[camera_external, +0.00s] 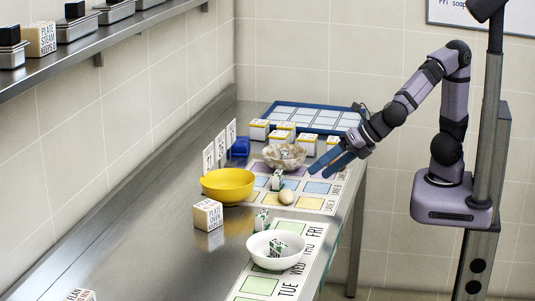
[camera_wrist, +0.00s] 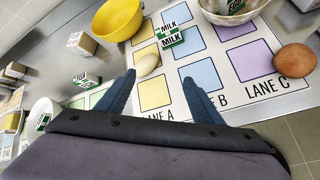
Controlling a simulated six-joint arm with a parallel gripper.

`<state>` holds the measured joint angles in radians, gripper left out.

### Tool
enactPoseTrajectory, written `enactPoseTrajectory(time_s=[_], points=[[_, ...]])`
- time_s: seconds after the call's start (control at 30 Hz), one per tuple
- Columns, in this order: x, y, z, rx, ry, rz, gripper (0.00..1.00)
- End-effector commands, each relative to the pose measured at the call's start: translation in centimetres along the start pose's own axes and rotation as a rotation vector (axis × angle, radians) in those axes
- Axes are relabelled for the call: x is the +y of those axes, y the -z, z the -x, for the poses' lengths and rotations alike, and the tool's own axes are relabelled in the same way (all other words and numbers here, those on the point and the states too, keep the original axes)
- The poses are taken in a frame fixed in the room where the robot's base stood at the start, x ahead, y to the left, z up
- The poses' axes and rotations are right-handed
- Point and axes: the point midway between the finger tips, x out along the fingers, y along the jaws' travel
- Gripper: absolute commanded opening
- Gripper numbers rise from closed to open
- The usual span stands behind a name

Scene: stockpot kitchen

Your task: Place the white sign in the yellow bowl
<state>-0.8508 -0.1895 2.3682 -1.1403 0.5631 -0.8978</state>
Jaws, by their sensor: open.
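The yellow bowl (camera_external: 228,190) stands on the steel counter, left of the lane mat; in the wrist view it shows at the top left (camera_wrist: 117,20). Three upright white cards with dark marks stand behind the bowl against the wall side: a near one (camera_external: 208,158), a middle one (camera_external: 220,146) and a far one (camera_external: 231,133). They look like signs; I cannot tell which one the task means, and they are not in the wrist view. My gripper (camera_external: 332,165) is open and empty above the right edge of the mat, its fingers (camera_wrist: 156,85) apart, away from bowl and cards.
A patterned bowl (camera_external: 284,157) holding a carton, a milk carton (camera_external: 277,181) and an egg (camera_external: 286,197) stand on the mat. A dark blue object (camera_external: 239,147) is beside the cards. A plate box (camera_external: 208,214) and white bowl (camera_external: 274,250) are nearer. A wall shelf (camera_external: 95,45) overhangs left.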

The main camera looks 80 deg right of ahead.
Motion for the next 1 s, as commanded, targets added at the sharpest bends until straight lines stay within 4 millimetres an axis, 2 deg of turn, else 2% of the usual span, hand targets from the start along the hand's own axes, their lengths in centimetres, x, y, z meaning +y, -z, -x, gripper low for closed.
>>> enactPoseTrajectory(time_s=[0.13,0.3,0.4,0.57,0.6,0.7,1.0], points=[[-0.1,-5.2,-0.1,-0.227,0.011,0.210,0.61],[1.9,-10.1,1.4,-0.464,-0.018,0.390,0.61],[3.5,-12.0,2.5,-0.582,-0.048,0.471,0.61],[6.3,-14.2,4.8,-0.755,-0.108,0.576,0.61],[5.3,-13.0,3.3,-0.742,-0.100,0.586,0.61],[3.9,-11.1,1.3,-0.739,-0.100,0.583,0.61],[1.5,-8.0,-2.2,-0.742,-0.104,0.575,0.61]])
